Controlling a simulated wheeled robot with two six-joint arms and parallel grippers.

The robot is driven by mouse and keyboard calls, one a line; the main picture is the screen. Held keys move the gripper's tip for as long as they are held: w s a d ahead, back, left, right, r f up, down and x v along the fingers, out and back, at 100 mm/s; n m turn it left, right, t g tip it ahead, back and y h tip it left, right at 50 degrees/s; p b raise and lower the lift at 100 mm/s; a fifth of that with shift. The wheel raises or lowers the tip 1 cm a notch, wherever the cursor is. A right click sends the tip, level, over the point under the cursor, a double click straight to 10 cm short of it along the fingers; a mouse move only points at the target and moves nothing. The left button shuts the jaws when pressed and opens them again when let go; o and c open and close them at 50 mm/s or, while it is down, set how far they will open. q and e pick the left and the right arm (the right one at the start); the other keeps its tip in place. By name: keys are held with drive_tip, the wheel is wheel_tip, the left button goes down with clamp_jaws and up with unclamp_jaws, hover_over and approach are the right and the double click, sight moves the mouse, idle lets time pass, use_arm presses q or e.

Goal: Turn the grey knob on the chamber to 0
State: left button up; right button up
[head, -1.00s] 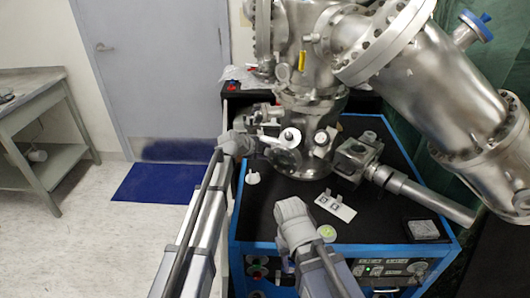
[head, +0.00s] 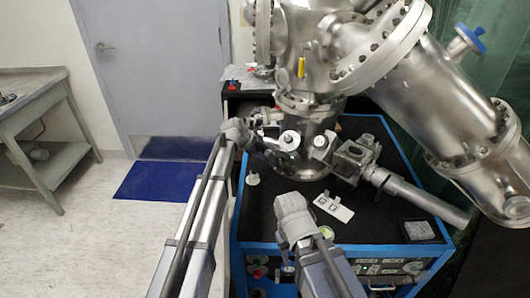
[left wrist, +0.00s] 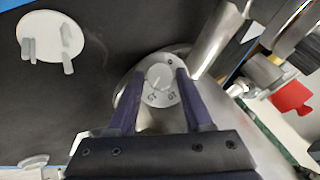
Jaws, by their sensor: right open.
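In the left wrist view, a round pale-grey dial (left wrist: 160,84) sits between my left gripper's (left wrist: 160,74) two dark fingers, which are spread with a finger on each side. In the head view, my left gripper (head: 281,158) is at the front of the steel chamber (head: 308,105), just below two small round pale fittings. My right gripper (head: 293,204) is lower, above the black bench top; its fingertips are hard to make out.
A white plate (head: 334,208) with small dark parts, a small white stand (head: 253,179) and a grey square pad (head: 418,230) lie on the black top. A steel tube (head: 420,195) juts out at right.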

use_arm(q)
drive_tip(key=o, duration=0.3)
drive_tip(key=p+v, duration=0.6)
drive_tip(key=v, duration=0.1)
drive_tip(key=shift+s+a+r, duration=0.15)
drive_tip(key=shift+s+r, duration=0.05)
drive_tip(key=shift+r, duration=0.1)
